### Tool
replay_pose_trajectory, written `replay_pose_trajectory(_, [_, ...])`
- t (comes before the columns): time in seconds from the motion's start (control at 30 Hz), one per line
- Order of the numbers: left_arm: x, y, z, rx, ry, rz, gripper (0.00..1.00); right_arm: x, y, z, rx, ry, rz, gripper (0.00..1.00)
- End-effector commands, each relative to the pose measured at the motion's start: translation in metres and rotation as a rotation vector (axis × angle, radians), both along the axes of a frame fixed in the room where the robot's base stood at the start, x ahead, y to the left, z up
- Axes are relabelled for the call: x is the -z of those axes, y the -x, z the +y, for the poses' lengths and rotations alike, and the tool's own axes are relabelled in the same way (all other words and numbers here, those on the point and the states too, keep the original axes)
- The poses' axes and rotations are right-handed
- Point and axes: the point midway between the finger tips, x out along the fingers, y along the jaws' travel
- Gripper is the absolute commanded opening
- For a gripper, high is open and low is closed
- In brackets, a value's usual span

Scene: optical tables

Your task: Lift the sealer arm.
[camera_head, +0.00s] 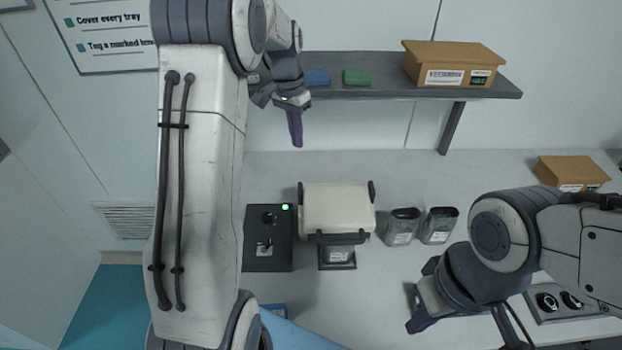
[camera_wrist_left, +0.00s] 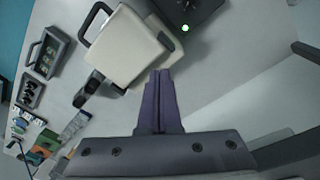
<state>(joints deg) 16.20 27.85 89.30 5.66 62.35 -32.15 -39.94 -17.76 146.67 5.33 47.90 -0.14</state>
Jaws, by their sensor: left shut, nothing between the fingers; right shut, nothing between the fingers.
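The sealer (camera_head: 336,205) stands on the table, with a broad cream top and a dark bar handle (camera_head: 341,238) along its front edge. The cream arm appears to lie down over the base. My left gripper (camera_head: 297,142) is shut and empty, above and behind the sealer, apart from the handle. Its closed fingers (camera_wrist_left: 160,80) point toward the cream top's edge. My right gripper (camera_head: 416,318) is shut and empty, low over the table, right of the sealer.
A black control box (camera_head: 267,250) with a green light stands left of the sealer. Two grey containers (camera_head: 402,226) (camera_head: 439,226) stand to its right. A shelf (camera_head: 390,91) behind carries a cardboard box (camera_head: 454,63) and blue and green blocks. A knobbed panel (camera_head: 565,304) is at lower right.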

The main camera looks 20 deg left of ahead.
Motion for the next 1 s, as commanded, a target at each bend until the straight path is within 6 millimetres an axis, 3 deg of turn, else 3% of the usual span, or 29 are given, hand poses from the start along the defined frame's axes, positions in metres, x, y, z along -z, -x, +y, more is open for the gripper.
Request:
replay_pose_trajectory(0.03, [0.002, 0.010, -0.039, 0.043, -0.001, -0.001, 0.00, 0.010, 0.000, 0.000, 0.000, 0.000, 0.000, 0.00])
replay_pose_trajectory(0.13, [0.003, 0.045, -0.113, 0.111, -0.001, -0.002, 0.00, 0.023, 0.000, 0.000, 0.001, 0.000, 0.000, 0.00])
replay_pose_trajectory(0.2, [0.007, 0.081, -0.159, 0.161, -0.002, -0.004, 0.00, 0.031, 0.000, 0.000, 0.002, 0.000, 0.000, 0.00])
replay_pose_trajectory(0.3, [0.018, 0.140, -0.209, 0.230, -0.001, -0.004, 0.00, 0.043, 0.000, 0.000, 0.002, 0.000, 0.000, 0.00])
replay_pose_trajectory(0.4, [0.033, 0.199, -0.238, 0.292, 0.000, -0.004, 0.00, 0.053, 0.000, 0.000, 0.003, 0.000, 0.000, 0.00])
replay_pose_trajectory(0.5, [0.048, 0.249, -0.250, 0.343, 0.001, -0.004, 0.00, 0.060, 0.000, 0.000, 0.003, 0.000, 0.000, 0.00])
replay_pose_trajectory(0.63, [0.063, 0.290, -0.252, 0.384, 0.003, -0.003, 0.00, 0.066, 0.000, 0.000, 0.004, 0.000, 0.000, 0.00])
replay_pose_trajectory(0.8, [0.071, 0.310, -0.248, 0.403, 0.002, -0.001, 0.00, 0.067, 0.000, 0.000, 0.004, 0.000, 0.000, 0.00])
replay_pose_trajectory(1.0, [0.071, 0.311, -0.248, 0.402, 0.002, 0.000, 0.00, 0.067, 0.000, 0.000, 0.004, 0.000, 0.000, 0.00])
